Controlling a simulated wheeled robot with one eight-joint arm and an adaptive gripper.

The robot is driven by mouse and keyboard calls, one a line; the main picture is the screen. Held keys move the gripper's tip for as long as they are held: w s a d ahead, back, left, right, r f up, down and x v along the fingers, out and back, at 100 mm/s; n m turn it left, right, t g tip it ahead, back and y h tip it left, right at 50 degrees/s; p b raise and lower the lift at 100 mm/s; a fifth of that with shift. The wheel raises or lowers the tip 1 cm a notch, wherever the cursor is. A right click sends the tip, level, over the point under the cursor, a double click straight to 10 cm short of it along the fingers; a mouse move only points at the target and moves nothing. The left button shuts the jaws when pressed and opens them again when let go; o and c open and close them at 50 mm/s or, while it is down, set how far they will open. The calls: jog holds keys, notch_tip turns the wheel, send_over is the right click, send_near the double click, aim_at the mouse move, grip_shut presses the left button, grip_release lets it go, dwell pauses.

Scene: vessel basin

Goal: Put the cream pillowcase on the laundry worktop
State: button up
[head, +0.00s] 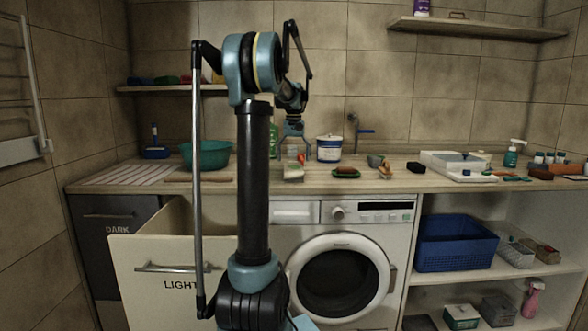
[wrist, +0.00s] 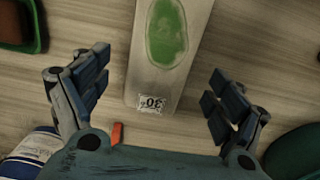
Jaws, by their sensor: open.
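The laundry worktop (head: 400,183) is a pale wooden counter above the washing machine. It also shows as wood grain in the wrist view (wrist: 245,55). My gripper (head: 293,130) is open and empty above the worktop. In the wrist view, its spread fingers (wrist: 155,92) are on either side of a pale block with a green oval (wrist: 160,55) and a small label. I cannot tell any cream pillowcase in either view. The pale drawer marked LIGHT (head: 170,262) is pulled open; its inside is mostly hidden by its front and my arm.
A teal bowl (head: 206,154), a white-and-blue tub (head: 329,148) and a green dish (head: 346,172) stand on the worktop near my gripper. White trays (head: 465,172) and small items crowd its right end. A blue basket (head: 456,243) sits on the shelf below.

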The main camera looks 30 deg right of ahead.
aim_at(294, 166)
notch_tip(294, 166, up, 7)
jog(key=shift+r, duration=0.2)
dwell(0.6)
